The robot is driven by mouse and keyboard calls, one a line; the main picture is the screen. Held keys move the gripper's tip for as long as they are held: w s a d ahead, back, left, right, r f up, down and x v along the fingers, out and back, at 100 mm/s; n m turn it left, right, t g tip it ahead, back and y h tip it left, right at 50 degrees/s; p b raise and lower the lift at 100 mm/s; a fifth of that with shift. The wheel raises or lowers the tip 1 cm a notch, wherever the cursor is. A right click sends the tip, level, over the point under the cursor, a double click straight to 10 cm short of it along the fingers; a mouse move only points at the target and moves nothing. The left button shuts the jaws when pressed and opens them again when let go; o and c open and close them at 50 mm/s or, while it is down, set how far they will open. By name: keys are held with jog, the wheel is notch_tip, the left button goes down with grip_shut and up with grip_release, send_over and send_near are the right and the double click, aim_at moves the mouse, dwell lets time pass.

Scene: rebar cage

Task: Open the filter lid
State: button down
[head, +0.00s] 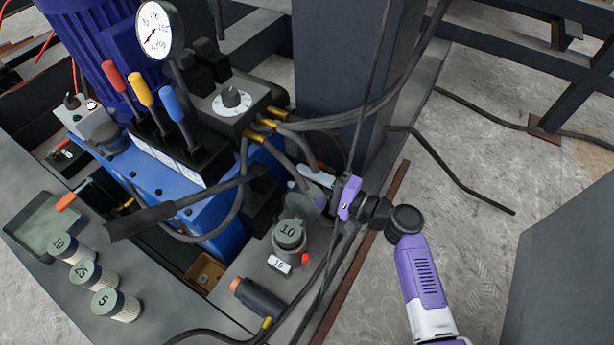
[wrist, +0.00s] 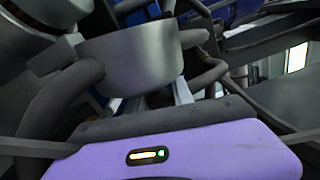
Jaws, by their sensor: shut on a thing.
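The filter housing (head: 284,260) stands at lower middle in the head view. A round grey-green cap marked 10 (head: 290,232) shows at its top, uncovered from above. A grey rounded part, which looks like the filter lid (head: 299,205), stands tilted up behind that cap. My gripper (head: 314,186) reaches in from the right and is shut on the lid's side. In the wrist view the lid (wrist: 130,62) looks like a grey cup with side lugs, close ahead of my purple gripper body. The exact contact of the fingers is partly hidden.
Hoses (head: 272,135) and a dark post (head: 345,80) crowd the space behind my gripper. A black handle (head: 262,297) lies in front of the housing. Spare filters (head: 88,276) stand at left. Open floor (head: 480,215) lies to the right.

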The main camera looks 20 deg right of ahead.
dwell(0.7)
jog(key=a+r+n+b, duration=0.1)
jog(key=n, duration=0.1)
jog(key=s+r+n, duration=0.1)
jog(key=n, duration=0.1)
jog(key=shift+s+a+r+b, duration=0.15)
jog(key=shift+a+b, duration=0.2)
jog(key=shift+b, duration=0.05)
jog(key=c, duration=1.1)
grip_release()
jog(key=shift+p+v, duration=0.95)
jog(key=shift+v, duration=3)
jog(key=shift+s+d, duration=0.1)
